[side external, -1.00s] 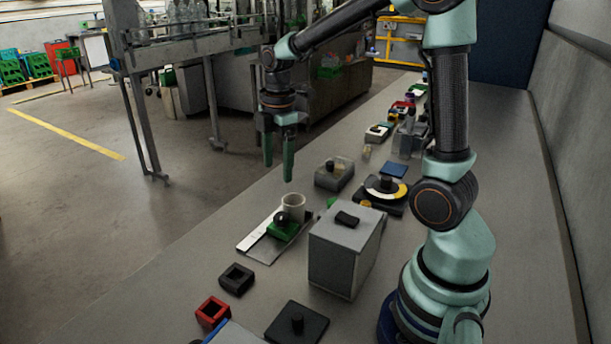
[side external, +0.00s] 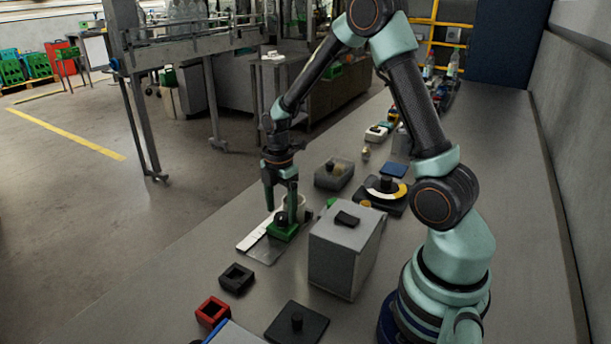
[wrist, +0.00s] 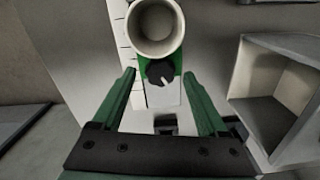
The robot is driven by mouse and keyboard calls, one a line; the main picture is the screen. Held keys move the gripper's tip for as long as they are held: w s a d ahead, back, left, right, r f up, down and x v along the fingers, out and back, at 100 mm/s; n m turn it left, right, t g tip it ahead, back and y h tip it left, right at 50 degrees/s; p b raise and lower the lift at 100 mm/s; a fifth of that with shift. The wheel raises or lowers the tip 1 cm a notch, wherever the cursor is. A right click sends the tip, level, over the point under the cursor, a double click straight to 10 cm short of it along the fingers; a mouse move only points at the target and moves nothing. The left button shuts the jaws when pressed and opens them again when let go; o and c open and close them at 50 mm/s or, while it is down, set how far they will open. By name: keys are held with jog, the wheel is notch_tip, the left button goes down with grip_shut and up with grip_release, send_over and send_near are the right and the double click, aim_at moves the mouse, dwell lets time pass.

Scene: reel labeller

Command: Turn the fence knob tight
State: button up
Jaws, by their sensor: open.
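The fence knob is a small black knob (wrist: 160,72) with a light pointer line, on a green fence block (wrist: 146,68). The block sits on a metal plate with a white scale strip (side external: 256,242). A cream-coloured cup or roll (wrist: 156,28) stands just beyond the knob. My gripper (wrist: 158,82) is open, with its green fingers on either side of the knob and visible gaps to it. In the side view my gripper (side external: 281,214) points down at the block, and its fingers partly hide the knob (side external: 281,218) and the cup.
A grey box (side external: 342,252) with a black handle stands close to the right of the plate. A clear-lidded box (side external: 334,174) and a round dial device (side external: 384,190) lie behind. Black (side external: 237,279) and red (side external: 212,312) square holders lie in front.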

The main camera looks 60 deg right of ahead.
jog(key=shift+f, duration=0.6)
grip_shut()
jog(key=shift+m, duration=0.3)
jog(key=m, duration=0.3)
jog(key=shift+r+m, duration=0.1)
jog(key=shift+m, duration=2)
